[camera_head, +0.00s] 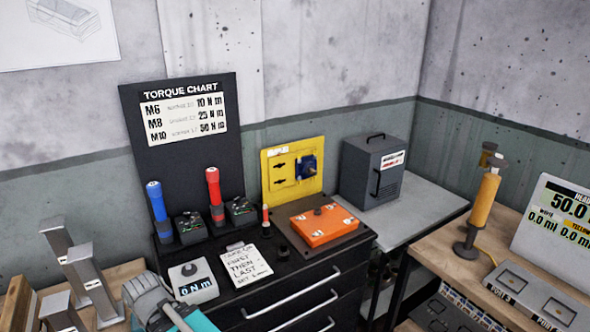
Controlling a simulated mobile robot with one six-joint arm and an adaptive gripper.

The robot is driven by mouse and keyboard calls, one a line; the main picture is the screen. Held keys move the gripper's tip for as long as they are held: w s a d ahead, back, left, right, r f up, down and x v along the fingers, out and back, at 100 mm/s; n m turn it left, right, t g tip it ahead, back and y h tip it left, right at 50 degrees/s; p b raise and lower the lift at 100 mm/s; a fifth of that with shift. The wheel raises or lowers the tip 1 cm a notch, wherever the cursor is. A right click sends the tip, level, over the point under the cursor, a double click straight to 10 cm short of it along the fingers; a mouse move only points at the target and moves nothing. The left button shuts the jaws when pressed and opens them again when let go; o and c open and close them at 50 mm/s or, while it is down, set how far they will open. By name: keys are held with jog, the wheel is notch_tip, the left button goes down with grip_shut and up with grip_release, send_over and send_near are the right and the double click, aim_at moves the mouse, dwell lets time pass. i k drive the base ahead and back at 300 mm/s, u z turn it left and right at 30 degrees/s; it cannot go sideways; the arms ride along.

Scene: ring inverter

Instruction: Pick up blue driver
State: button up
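The blue driver (158,206) stands upright at the left of the black workbench top, in front of the torque chart board. It has a blue grip with a pale cap and a dark lower part. A small black device (190,227) sits just to its right. A similar red driver (214,193) stands further right, with another black device (239,211) beside it. A grey and teal form at the bottom left edge seems to be part of my arm. I make out no gripper fingers, and nothing touches the blue driver.
A torque meter (193,281), a note clipboard (245,263) and an orange box (323,224) lie in front and to the right. The torque chart board (187,140) rises behind. Grey metal posts (90,280) stand at the left. A grey cabinet (371,170) stands on the side table.

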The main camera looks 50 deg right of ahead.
aim_at(154, 189)
jog(key=k, duration=0.95)
jog(key=z, duration=1.15)
jog(key=i, duration=1.65)
jog(key=u, duration=0.05)
